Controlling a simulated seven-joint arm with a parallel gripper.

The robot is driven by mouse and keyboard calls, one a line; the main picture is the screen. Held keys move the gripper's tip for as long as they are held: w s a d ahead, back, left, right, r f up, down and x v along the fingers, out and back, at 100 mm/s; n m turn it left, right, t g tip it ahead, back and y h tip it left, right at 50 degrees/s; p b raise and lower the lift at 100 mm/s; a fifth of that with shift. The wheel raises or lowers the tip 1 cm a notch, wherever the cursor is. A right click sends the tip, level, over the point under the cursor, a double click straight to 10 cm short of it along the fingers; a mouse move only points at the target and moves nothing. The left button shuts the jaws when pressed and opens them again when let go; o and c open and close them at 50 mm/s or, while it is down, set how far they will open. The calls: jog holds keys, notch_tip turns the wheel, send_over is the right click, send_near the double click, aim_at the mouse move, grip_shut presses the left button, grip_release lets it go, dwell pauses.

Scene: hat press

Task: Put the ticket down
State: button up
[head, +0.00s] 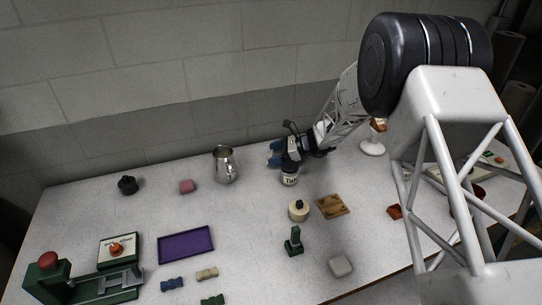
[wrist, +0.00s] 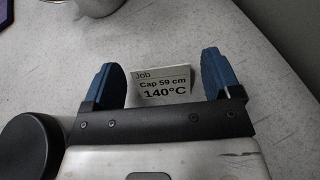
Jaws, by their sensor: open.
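My gripper (wrist: 160,80) is open, with a gap between the ticket and each finger. I cannot make out the ticket in the head view.
A metal jug (head: 225,164) stands left of my gripper; a white stand (head: 372,145) is to the right. A purple tray (head: 186,245), green press (head: 95,285), cream knobbed pot (head: 298,211), wooden plate (head: 333,206) and green stamp (head: 293,242) are nearer.

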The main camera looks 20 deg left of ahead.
jog(key=v, duration=1)
jog(key=shift+r, duration=0.1)
dwell(0.6)
jog(key=shift+d+r, duration=0.15)
jog(key=shift+d, duration=0.05)
jog(key=s+d+r+n+t+h, duration=0.2)
jog(key=s+d+r+n+h, duration=0.15)
jog(key=s+d+r, duration=0.8)
jog(key=s+d+r+n+t+h, duration=0.1)
jog(key=s+d+r+n+h, duration=0.25)
jog(key=s+d+r, duration=0.8)
jog(key=s+d+f+n+t+h, duration=0.1)
jog(key=s+d+n+t+h, duration=0.3)
jog(key=s+d, duration=1.8)
jog(key=shift+d+f+n+t+h, duration=0.2)
jog(key=shift+d+n+t+h, duration=0.1)
jog(key=shift+n+h, duration=0.7)
jog(key=shift+s, duration=0.1)
